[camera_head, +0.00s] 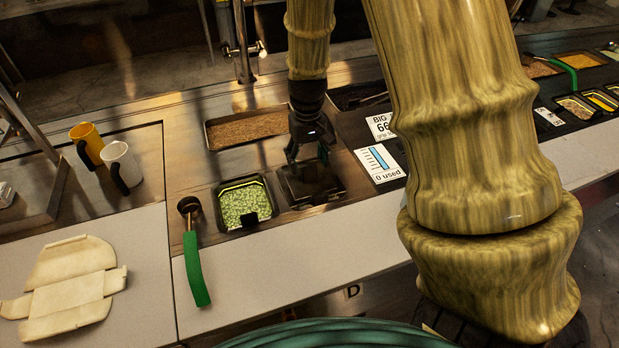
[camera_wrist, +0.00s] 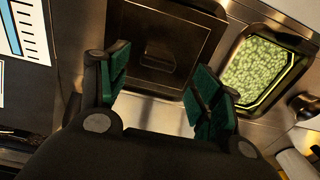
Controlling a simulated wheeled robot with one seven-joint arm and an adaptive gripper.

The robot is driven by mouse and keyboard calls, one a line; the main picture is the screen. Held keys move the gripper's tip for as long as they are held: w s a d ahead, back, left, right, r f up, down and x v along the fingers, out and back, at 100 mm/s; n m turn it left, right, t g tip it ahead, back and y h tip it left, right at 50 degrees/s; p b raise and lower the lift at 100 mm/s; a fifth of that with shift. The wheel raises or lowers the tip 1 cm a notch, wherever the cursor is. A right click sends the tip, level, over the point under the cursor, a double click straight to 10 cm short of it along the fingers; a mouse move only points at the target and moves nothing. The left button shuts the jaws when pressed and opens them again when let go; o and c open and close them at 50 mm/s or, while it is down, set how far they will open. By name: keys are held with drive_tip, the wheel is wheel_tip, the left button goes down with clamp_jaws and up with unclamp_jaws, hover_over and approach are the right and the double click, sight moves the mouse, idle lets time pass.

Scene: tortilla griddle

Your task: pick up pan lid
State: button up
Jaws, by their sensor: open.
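The pan lid (camera_wrist: 157,60) is a dark, square metal cover with a small raised part in its middle. It lies on the counter to the right of the pan of green peas, and also shows in the head view (camera_head: 318,190), partly hidden by my gripper. My gripper (camera_wrist: 163,90) is open, with green-padded fingers spread and nothing between them that I can see held. In the head view my gripper (camera_head: 308,155) points down over the lid. I cannot tell whether the fingers touch it.
The pea pan (camera_head: 244,203) sits close by the lid. A ladle with a green handle (camera_head: 195,270) rests at left. A brown-filled pan (camera_head: 247,129) is behind. Signs (camera_head: 381,163) stand to the right. Two mugs (camera_head: 121,166) and flat bread-coloured pieces (camera_head: 68,290) are far left.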

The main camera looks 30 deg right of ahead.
sight(310, 168)
drive_tip(key=shift+s+f+p, duration=0.25)
drive_tip(key=shift+f+p, duration=0.4)
drive_tip(key=shift+f, duration=0.4)
drive_tip(key=shift+d+f+p, duration=0.15)
drive_tip(key=shift+f+p, duration=0.4)
drive_tip(key=shift+f, duration=1.25)
drive_tip(key=c, duration=1.2)
